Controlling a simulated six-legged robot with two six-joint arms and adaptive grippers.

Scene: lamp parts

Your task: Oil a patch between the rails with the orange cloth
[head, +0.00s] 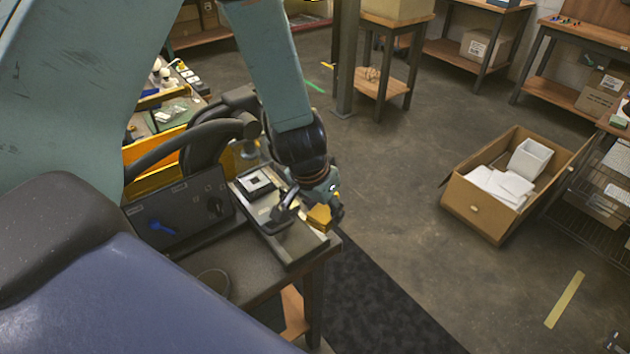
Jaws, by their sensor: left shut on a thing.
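My left gripper (312,203) is at the right end of the workbench, over a long grey fixture (293,246) with raised edges that look like the rails. It is shut on a small orange-yellow piece (319,216), which looks like the folded orange cloth. The cloth is at the right edge of the fixture; I cannot tell whether it touches the surface. A square black-and-white part (256,184) sits at the fixture's far end. My gripper and arm hide part of the fixture. My right gripper does not show.
A dark control panel (180,213) with a blue lever stands left of the fixture. Yellow bins (155,165) are behind it. An open cardboard box (470,204) with white items is on the floor to the right. A dark mat (375,300) lies beside the bench.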

